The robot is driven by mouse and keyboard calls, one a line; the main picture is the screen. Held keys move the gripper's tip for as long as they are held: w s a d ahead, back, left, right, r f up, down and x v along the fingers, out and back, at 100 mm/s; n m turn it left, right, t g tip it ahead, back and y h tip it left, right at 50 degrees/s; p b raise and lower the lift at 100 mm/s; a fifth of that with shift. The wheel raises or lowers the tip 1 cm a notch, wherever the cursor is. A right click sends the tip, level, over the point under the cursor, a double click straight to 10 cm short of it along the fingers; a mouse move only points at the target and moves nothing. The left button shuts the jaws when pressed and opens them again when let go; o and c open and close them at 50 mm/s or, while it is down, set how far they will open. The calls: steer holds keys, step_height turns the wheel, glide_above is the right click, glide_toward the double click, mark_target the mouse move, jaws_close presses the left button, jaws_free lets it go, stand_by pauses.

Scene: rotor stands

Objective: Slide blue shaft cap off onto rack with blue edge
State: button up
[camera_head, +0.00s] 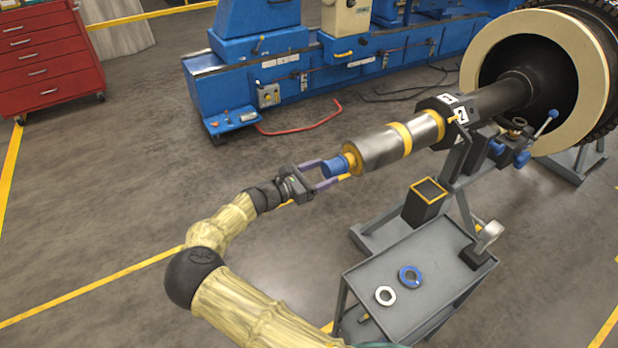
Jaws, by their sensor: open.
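The blue shaft cap (334,166) sits on the free end of the horizontal rotor shaft (380,150), against a yellow collar. My gripper (331,171) is open at the shaft end, with its two purple-grey fingers on either side of the cap. I cannot tell whether either finger touches it. I cannot make out a rack with a blue edge. A black open-topped box with a yellow edge (425,203) stands on the stand below the shaft.
A grey cart (385,262) at lower right carries a blue ring (410,277), a white ring (385,296) and a grey clamp-like tool (484,244). A blue lathe (290,75) stands behind, a red tool cabinet (50,55) at far left. The floor at left is clear.

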steer(key=shift+x, duration=1.2)
steer(key=shift+c, duration=0.5)
steer(key=c, duration=0.7)
steer(key=shift+r+p, duration=0.15)
steer(key=shift+p, duration=0.15)
steer(key=v, duration=0.8)
steer(key=shift+p, duration=0.4)
